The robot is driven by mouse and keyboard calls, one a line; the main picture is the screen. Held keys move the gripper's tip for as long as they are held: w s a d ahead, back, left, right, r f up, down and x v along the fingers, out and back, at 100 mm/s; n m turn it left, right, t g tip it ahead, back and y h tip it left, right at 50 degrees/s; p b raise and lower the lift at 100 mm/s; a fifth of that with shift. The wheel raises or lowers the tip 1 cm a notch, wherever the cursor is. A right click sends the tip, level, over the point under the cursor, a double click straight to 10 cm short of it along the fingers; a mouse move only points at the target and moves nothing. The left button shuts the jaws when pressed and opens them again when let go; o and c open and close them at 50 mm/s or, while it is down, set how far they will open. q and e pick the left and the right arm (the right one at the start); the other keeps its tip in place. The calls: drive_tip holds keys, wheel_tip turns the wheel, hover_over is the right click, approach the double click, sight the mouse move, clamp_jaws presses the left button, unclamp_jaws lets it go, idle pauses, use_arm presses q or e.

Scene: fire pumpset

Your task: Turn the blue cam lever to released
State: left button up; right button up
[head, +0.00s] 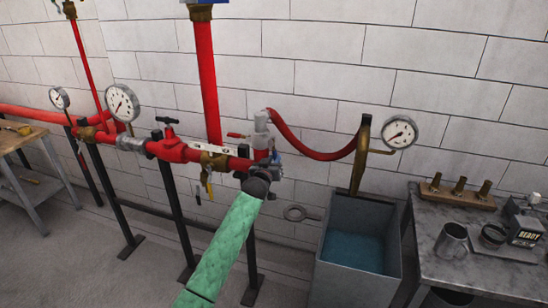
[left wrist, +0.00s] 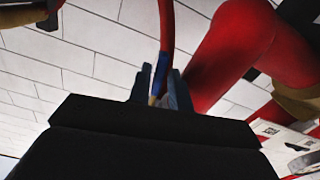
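My left arm reaches up to the red pipework, and its dark left gripper (head: 271,163) is at the coupling end of the pipe. In the head view, blue parts show there, mostly hidden by the gripper. In the left wrist view, the grey-blue fingers of my left gripper (left wrist: 160,92) point away from the camera. A narrow blue piece with a yellowish tip (left wrist: 159,73), probably the blue cam lever, shows between them. I cannot tell whether the fingers press on it or only stand either side. My right gripper is not in view.
A red hose (head: 300,146) arches right to a brass nozzle over a grey water tank (head: 325,240). A grey table (head: 435,250) with cups and brass fittings stands right. A ring (head: 294,213) shows near the tank.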

use_arm(q)
drive_tip(key=shift+w+d, duration=0.15)
drive_tip(key=shift+w, duration=0.2)
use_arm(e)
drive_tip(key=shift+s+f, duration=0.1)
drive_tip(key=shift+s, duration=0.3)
use_arm(q)
clamp_jaws()
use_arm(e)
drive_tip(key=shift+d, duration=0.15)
